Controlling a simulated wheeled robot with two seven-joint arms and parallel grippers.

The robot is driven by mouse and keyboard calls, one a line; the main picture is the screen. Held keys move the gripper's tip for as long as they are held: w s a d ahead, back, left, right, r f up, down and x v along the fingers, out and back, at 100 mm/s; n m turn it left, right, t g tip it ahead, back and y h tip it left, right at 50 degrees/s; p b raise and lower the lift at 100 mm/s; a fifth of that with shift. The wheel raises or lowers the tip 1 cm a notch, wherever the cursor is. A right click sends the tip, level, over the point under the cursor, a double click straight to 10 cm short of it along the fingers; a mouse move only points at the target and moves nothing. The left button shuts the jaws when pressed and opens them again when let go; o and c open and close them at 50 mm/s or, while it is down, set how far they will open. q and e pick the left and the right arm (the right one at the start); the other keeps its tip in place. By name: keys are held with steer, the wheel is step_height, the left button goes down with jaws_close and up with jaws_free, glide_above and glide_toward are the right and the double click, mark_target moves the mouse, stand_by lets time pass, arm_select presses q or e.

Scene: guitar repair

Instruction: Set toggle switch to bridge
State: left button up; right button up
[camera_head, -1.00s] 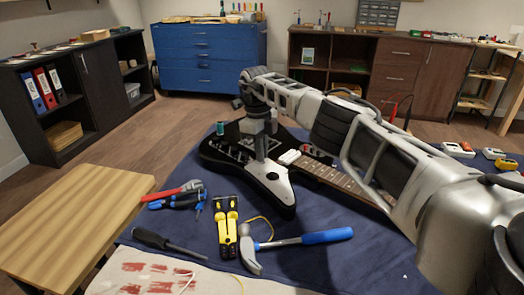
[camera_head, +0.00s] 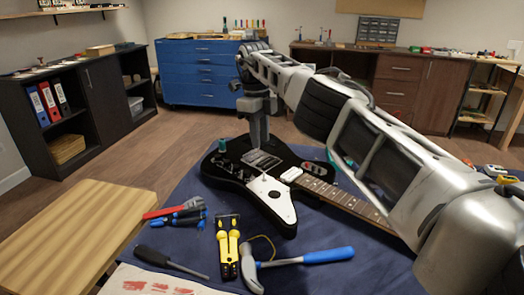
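A black electric guitar (camera_head: 236,172) with a white pickguard (camera_head: 271,197) lies on the blue cloth, its neck (camera_head: 345,198) running to the lower right. Dark pickups and small dark hardware show on its body. The toggle switch is too small to make out. My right gripper (camera_head: 259,138) points down over the far edge of the guitar body, above the pickups. It looks apart from the guitar. I see no object in it, and the gap between its fingers does not show. My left gripper is not in view.
A yellow-handled tool (camera_head: 228,245), a blue-handled hammer (camera_head: 300,259), red and blue pliers (camera_head: 176,212) and a screwdriver (camera_head: 170,262) lie in front of the guitar. A green spool (camera_head: 222,145) stands by its far left edge. A wooden tabletop (camera_head: 70,232) is at the left.

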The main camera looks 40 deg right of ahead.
arm_select(q)
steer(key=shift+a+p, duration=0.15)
steer(key=shift+p, duration=0.35)
arm_select(e)
steer(key=shift+w+r, duration=0.1)
steer(key=shift+r, duration=0.85)
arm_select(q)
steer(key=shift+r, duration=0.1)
arm_select(e)
steer(key=shift+f, duration=0.15)
steer(key=m+t+b, duration=0.4)
steer(key=t, duration=0.1)
glide_toward(266, 181)
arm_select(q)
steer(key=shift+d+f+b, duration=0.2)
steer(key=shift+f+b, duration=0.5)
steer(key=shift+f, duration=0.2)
arm_select(e)
steer(key=shift+t, duration=0.3)
steer(key=x, duration=0.6)
steer(key=shift+w+f, duration=0.2)
steer(key=shift+w, duration=0.3)
